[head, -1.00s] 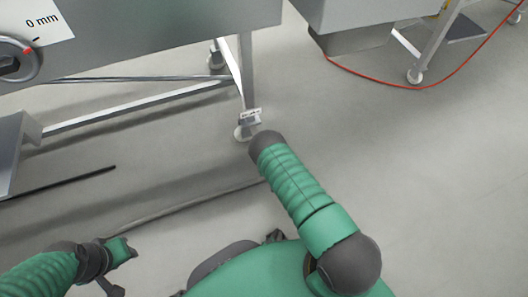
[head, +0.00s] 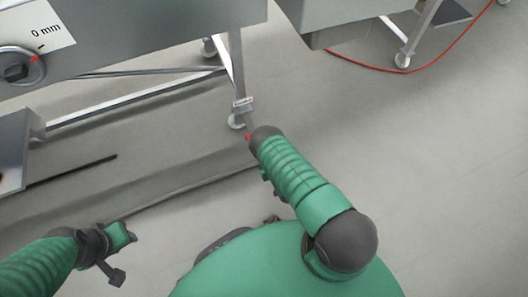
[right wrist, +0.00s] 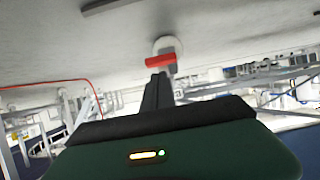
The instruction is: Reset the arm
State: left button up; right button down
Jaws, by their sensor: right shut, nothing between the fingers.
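My right arm, in a green sleeve with dark joints, reaches forward and up from my body in the head view. Its gripper is hidden there behind the dark end of the forearm. In the right wrist view my right gripper (right wrist: 157,90) shows as dark fingers, closed together and empty. A small red piece (right wrist: 160,63) shows just past the fingertips, before a white round part; I cannot tell whether they touch. A red spot also shows in the head view (head: 247,137). My left gripper (head: 115,275) is low at the left over the floor; its jaws are unclear.
A grey machine (head: 150,45) with a dial (head: 18,67) marked 0 mm stands ahead on the left. Its leg and white castor (head: 236,121) are near my right forearm. Another unit (head: 340,20) and a red cable (head: 370,68) are at upper right. Floor on the right is clear.

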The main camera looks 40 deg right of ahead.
jog(key=w+r+g, duration=0.2)
jog(key=w+r, duration=0.4)
jog(key=r, duration=0.2)
jog(key=a+r+g+y+p, duration=0.1)
jog(key=a+r+g, duration=0.15)
jog(key=r, duration=0.45)
jog(key=a+r+g+p, duration=0.1)
jog(key=a+r, duration=0.3)
jog(key=r, duration=0.3)
jog(key=s+a+r+n+g+y+p, duration=0.1)
jog(key=s+a+r+g+p, duration=0.15)
jog(key=s+r, duration=0.7)
jog(key=s+a+r+n+g+y+p, duration=0.15)
jog(key=s+a+r, duration=0.25)
jog(key=s+r, duration=0.55)
jog(key=w+p+v, duration=0.2)
jog(key=p+v, duration=0.9)
jog(key=w+a+r+p+v, duration=0.1)
jog(key=w+p+v, duration=0.2)
jog(key=p+v, duration=0.8)
jog(key=w+r+p+v, duration=0.1)
jog(key=w+p+v, duration=0.1)
jog(key=p+v, duration=0.9)
jog(key=shift+w+a+r+p, duration=0.25)
jog(key=shift+w+a+p, duration=0.15)
jog(key=shift+p, duration=0.4)
jog(key=shift+g+h, duration=0.25)
